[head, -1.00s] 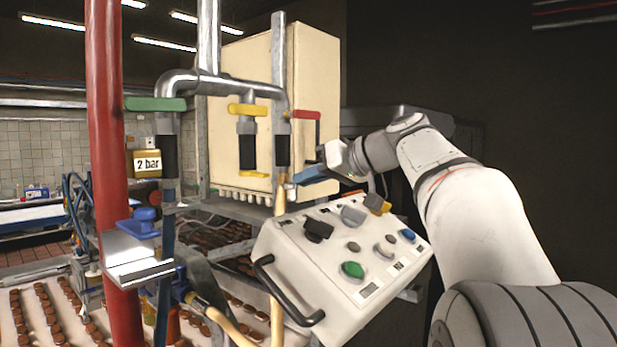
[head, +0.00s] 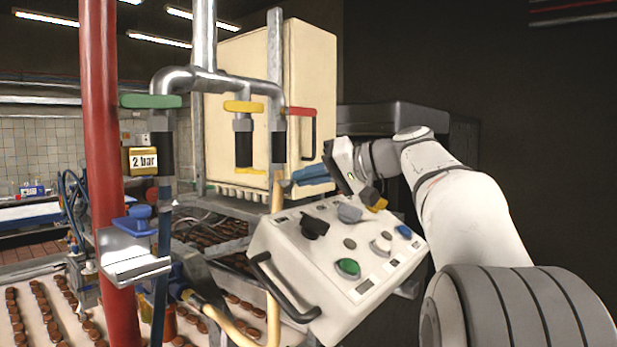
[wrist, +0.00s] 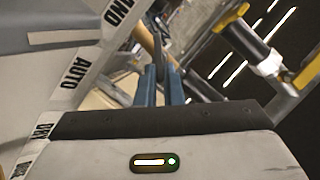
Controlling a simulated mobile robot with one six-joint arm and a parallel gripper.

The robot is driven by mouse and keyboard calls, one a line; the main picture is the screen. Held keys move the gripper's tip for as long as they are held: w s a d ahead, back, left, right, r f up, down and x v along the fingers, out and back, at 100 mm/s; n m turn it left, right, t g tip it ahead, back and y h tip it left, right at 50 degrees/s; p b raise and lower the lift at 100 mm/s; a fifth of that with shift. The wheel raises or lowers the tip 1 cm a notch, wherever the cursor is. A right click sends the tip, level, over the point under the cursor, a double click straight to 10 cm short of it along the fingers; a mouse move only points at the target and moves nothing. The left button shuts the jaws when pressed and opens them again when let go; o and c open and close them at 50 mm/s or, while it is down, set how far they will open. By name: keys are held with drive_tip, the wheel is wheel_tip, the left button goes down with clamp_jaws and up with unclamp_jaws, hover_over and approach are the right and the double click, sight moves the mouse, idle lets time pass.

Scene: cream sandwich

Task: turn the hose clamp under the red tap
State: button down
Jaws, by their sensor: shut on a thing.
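The red tap (head: 299,111) sits on the rightmost branch of the metal pipe, above a black sleeve (head: 278,147). A beige hose (head: 277,195) hangs below that sleeve. My gripper (head: 289,183) reaches in from the right, its blue fingers at the top of this hose, under the red tap. The fingers are shut on the hose clamp, which is small and mostly hidden by them. In the wrist view my gripper (wrist: 161,75) has its two blue fingers close together, with a dark narrow part between their tips.
A white control box (head: 325,285) with knobs and a black handle stands just below my gripper. A yellow tap (head: 243,107) and a green tap (head: 150,101) are to the left. A red column (head: 103,200) stands further left. A cream cabinet (head: 305,80) is behind.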

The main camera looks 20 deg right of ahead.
drive_tip(key=c, duration=1.6)
unclamp_jaws()
drive_tip(key=shift+o, duration=0.2)
drive_tip(key=b+v, duration=0.1)
drive_tip(key=v, duration=0.6)
drive_tip(key=shift+b, duration=0.35)
drive_tip(key=shift+s+d+r, duration=0.15)
drive_tip(key=shift+s+d, duration=0.05)
drive_tip(key=shift+d, duration=0.1)
drive_tip(key=shift+c, duration=0.3)
